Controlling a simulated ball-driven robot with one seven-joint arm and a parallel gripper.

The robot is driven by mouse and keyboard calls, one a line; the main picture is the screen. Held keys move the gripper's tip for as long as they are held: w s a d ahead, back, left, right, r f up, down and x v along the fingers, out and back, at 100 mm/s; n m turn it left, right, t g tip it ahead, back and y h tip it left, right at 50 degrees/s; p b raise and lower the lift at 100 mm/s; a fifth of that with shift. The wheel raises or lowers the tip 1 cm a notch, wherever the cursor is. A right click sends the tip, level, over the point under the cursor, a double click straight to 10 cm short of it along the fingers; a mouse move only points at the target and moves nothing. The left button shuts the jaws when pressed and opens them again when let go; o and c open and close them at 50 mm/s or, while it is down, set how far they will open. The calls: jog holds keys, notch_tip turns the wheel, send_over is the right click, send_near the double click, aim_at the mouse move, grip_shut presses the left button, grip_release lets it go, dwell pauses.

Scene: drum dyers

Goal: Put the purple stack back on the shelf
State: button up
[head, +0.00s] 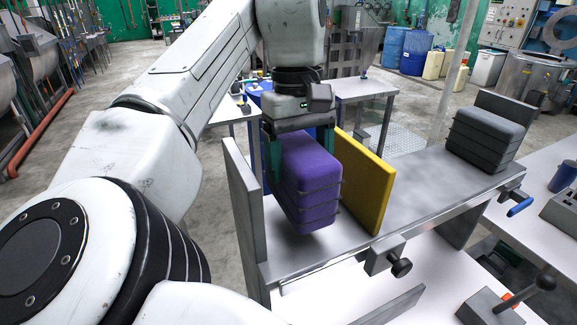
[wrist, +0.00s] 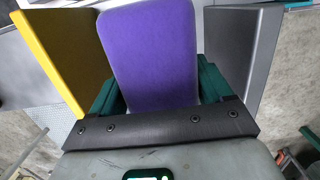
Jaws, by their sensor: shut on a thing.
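The purple stack (head: 312,187) is a block of rounded layers, held upright in my gripper (head: 298,150). My green fingers close on its two sides, and its top shows in the wrist view (wrist: 150,50). The stack is over the left part of the grey shelf (head: 410,205), between the grey end panel (head: 243,205) and the yellow divider (head: 367,182). In the wrist view the yellow divider (wrist: 55,45) is left of the stack and the grey panel (wrist: 243,45) right, with gaps. I cannot tell whether its underside touches the shelf.
A dark grey stack (head: 485,138) stands at the shelf's far right end against an upright plate. The shelf between it and the yellow divider is clear. A black clamp knob (head: 400,267) sticks out at the front edge. A blue-handled clamp (head: 520,206) is further right.

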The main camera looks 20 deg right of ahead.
jog(key=shift+s+f+p, duration=0.1)
jog(key=shift+f+p, duration=0.2)
jog(key=shift+f, duration=1.65)
jog(key=shift+f, duration=0.15)
jog(key=o, duration=1.2)
jog(key=r, duration=0.4)
jog(key=w+r, duration=0.1)
jog(key=r, duration=0.7)
jog(key=shift+w+r, duration=0.1)
jog(key=shift+w, duration=0.15)
